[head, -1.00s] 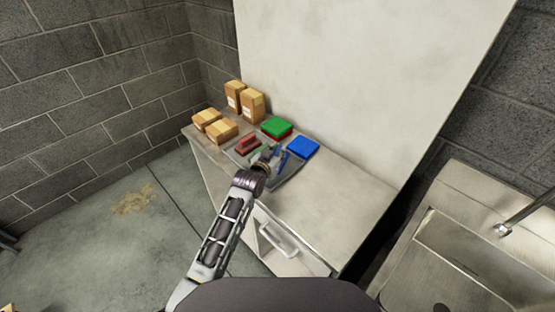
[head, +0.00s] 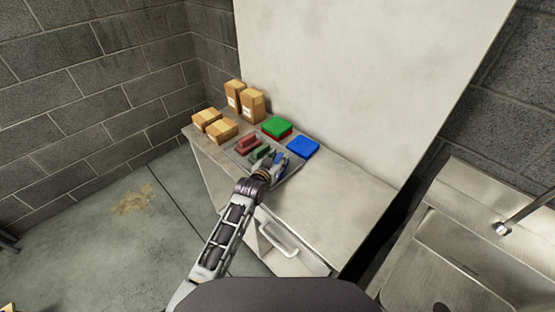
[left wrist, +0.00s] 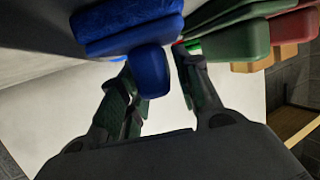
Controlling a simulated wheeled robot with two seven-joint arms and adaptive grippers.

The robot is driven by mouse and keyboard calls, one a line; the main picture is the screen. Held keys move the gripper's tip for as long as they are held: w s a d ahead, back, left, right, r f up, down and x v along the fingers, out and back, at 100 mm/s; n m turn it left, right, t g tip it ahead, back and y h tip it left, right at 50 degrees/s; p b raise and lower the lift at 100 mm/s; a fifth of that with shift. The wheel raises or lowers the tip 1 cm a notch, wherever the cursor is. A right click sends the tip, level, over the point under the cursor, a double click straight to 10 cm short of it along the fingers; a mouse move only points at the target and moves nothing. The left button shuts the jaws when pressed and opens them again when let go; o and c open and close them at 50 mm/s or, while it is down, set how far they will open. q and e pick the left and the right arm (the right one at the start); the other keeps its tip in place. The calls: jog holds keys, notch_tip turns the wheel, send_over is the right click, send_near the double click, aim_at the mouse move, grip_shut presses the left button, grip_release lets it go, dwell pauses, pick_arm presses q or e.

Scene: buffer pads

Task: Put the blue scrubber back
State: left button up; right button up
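The blue scrubber (head: 280,159) sits at the right end of a grey tray (head: 292,173) on the counter, partly hidden by my left gripper (head: 272,167). In the left wrist view, the blue scrubber (left wrist: 150,72) shows its rounded handle close up, overlapping one fingertip. My left gripper (left wrist: 160,82) has its fingers spread, with a clear gap between them. The handle is nearer the left finger in that picture; I cannot tell whether they touch. My right gripper is not in view.
A green scrubber (head: 262,153) and a red scrubber (head: 246,145) lie in the tray. Behind are a green pad (head: 277,126) on a red one and a blue pad (head: 302,147). Several boxes (head: 222,130) stand at the left. The counter's right part (head: 345,192) is clear.

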pick_arm(q)
jog(key=shift+o, duration=0.3)
jog(key=shift+r, duration=0.1)
jog(key=shift+s+a, duration=0.1)
jog(key=shift+s, duration=0.05)
jog(key=v, duration=1.1)
jog(key=shift+s+r, duration=0.2)
jog(key=shift+s, duration=0.1)
dwell(1.8)
